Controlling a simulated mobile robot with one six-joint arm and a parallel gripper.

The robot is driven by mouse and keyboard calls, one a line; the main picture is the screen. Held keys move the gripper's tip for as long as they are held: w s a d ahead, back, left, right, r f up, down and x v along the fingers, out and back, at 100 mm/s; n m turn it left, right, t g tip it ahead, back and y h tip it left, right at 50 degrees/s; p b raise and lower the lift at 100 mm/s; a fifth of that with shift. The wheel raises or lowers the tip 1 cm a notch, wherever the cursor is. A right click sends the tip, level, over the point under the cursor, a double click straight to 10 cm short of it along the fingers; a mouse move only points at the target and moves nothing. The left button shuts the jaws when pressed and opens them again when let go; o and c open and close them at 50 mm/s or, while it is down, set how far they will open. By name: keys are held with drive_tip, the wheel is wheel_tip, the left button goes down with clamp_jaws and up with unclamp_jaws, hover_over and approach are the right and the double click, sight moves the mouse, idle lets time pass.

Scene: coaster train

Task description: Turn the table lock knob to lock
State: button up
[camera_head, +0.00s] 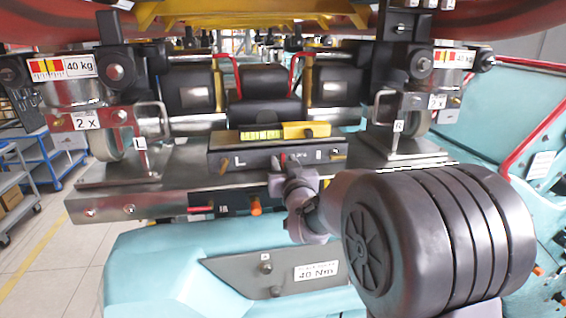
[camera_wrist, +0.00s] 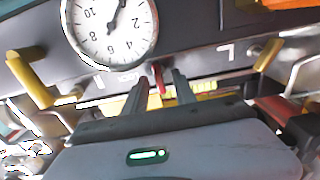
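A dark control box (camera_head: 230,158) with a white L on its front stands in the middle of the metal table. A small red lever or knob (camera_wrist: 158,82) sits on the panel, and it shows in the head view just above my gripper (camera_head: 281,167). I cannot read a label that names it as the table lock knob. In the wrist view my gripper (camera_wrist: 160,84) is at the panel, its two dark fingers apart on either side of the red piece. A gap seems to show on both sides.
A round dial gauge (camera_wrist: 110,30) is close to my fingers in the wrist view. A yellow handle (camera_wrist: 30,82) sticks out at left. Metal brackets marked L (camera_head: 140,143) and R (camera_head: 398,126) flank the box. An orange knob (camera_head: 255,208) is below the table edge.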

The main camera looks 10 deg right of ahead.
clamp_jaws()
drive_tip(key=shift+f+b, duration=0.1)
drive_tip(key=shift+b, duration=0.35)
drive_tip(key=m+b, duration=0.1)
drive_tip(key=b, duration=0.1)
drive_tip(key=m+b, duration=0.1)
drive_tip(key=b, duration=0.2)
drive_tip(key=shift+f+m+b, duration=0.3)
drive_tip(key=shift+f+b, duration=0.05)
drive_tip(key=m+b, duration=0.5)
drive_tip(key=b, duration=0.4)
drive_tip(key=shift+d, duration=0.15)
drive_tip(key=m+b, duration=0.4)
drive_tip(key=m, duration=0.1)
drive_tip(key=shift+r, duration=0.15)
drive_tip(key=m+b, duration=0.1)
drive_tip(key=m, duration=0.4)
drive_tip(key=shift+d, duration=0.1)
drive_tip(key=shift+m, duration=0.3)
